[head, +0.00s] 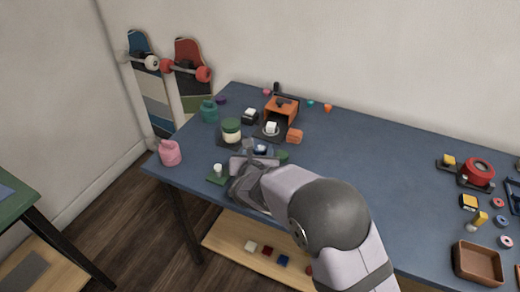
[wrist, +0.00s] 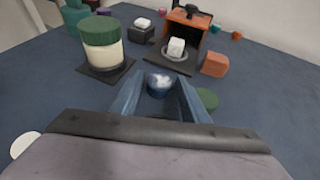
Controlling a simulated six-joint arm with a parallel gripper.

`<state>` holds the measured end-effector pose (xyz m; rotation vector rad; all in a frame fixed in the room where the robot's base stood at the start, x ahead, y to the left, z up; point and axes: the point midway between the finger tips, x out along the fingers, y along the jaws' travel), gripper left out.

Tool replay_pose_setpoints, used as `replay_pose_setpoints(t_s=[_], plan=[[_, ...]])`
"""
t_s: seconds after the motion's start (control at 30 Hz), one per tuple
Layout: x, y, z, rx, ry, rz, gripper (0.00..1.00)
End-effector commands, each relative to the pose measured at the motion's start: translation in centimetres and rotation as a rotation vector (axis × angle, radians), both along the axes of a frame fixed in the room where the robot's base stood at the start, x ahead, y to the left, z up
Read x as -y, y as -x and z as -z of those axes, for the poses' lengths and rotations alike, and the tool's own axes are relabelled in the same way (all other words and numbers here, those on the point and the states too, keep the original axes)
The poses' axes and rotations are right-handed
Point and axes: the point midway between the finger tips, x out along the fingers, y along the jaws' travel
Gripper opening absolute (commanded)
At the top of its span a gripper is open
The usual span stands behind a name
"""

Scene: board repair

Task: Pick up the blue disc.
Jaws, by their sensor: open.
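My gripper (wrist: 158,97) is open, low over the blue table, its two fingers pointing away from the wrist camera. A small round blue thing with a whitish top (wrist: 160,80) shows between the fingertips; I cannot tell whether they touch it. It also shows in the head view (head: 261,150), partly hidden by my gripper. Another small blue disc, wheel-like with a pale centre (head: 502,222), lies at the far right of the table in the head view, well away from my gripper.
A cream jar with a green lid (wrist: 103,45) stands on a dark pad to the left of my fingers. An orange open box (wrist: 186,28), a white cube (wrist: 177,46) and an orange block (wrist: 215,64) are beyond. A green round thing (wrist: 207,98) lies close right of the fingers.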

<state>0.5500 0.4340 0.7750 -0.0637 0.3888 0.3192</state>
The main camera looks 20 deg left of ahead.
Motion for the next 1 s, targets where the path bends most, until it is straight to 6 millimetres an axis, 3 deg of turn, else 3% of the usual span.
replay_pose_setpoints(t_s=[0.13, 0.27, 0.67, 1.0], plan=[[0.0, 0.0, 0.0, 0.000, 0.000, 0.000, 0.41], [0.0, 0.0, 0.0, 0.000, 0.000, 0.000, 0.10], [0.0, 0.0, -0.6, 0.000, -0.002, 0.001, 0.10], [0.0, 0.0, -5.7, 0.002, -0.005, 0.001, 0.10]])
